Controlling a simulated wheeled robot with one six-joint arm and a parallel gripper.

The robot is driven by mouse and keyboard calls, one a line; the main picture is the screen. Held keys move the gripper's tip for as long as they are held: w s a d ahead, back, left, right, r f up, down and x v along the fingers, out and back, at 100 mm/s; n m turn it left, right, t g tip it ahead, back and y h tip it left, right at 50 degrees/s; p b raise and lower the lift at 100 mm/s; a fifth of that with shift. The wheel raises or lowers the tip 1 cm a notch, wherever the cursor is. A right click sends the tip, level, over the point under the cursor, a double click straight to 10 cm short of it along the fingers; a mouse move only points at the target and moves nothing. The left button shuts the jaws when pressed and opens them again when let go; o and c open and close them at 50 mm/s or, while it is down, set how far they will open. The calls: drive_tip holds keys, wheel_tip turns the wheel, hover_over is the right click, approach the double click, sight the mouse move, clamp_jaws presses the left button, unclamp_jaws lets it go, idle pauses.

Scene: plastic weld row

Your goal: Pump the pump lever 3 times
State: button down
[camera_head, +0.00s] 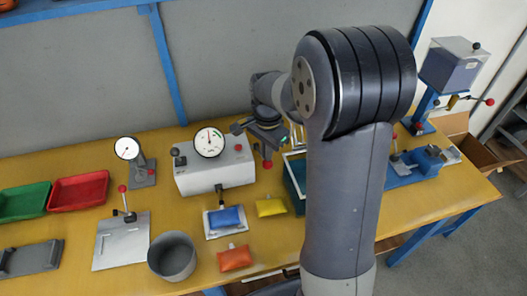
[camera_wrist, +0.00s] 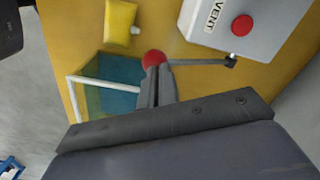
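The pump lever is a thin grey rod with a red ball knob (camera_wrist: 153,59) at its end, reaching out from the side of the grey gauge box (camera_head: 215,166). In the head view its red knob (camera_head: 267,164) shows just below my gripper (camera_head: 266,148). In the wrist view my gripper's fingers (camera_wrist: 157,78) lie close together, with their tips at the knob. No wide gap shows between them. I cannot tell whether the tips touch the knob or stand just above it.
A yellow pouch (camera_head: 270,207), a blue pouch (camera_head: 227,217) and an orange pouch (camera_head: 234,258) lie in front of the box. A white frame (camera_wrist: 72,100) and a teal tray (camera_wrist: 112,72) are beside the lever. A grey pot (camera_head: 172,257) stands at the front.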

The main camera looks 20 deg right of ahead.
sight(268, 164)
drive_tip(key=shift+f, duration=0.3)
drive_tip(key=shift+s+f+b, duration=0.4)
drive_tip(key=shift+f+b, duration=0.25)
drive_tip(key=shift+f, duration=0.15)
drive_tip(key=shift+s+f+b, duration=0.35)
drive_tip(key=shift+f+b, duration=0.3)
drive_tip(key=shift+f, duration=0.15)
drive_tip(key=shift+w+r, duration=0.1)
wheel_tip(268, 164, up, 10)
drive_tip(key=w+p, duration=0.2)
drive_tip(key=p, duration=0.7)
drive_tip(key=shift+w, duration=0.25)
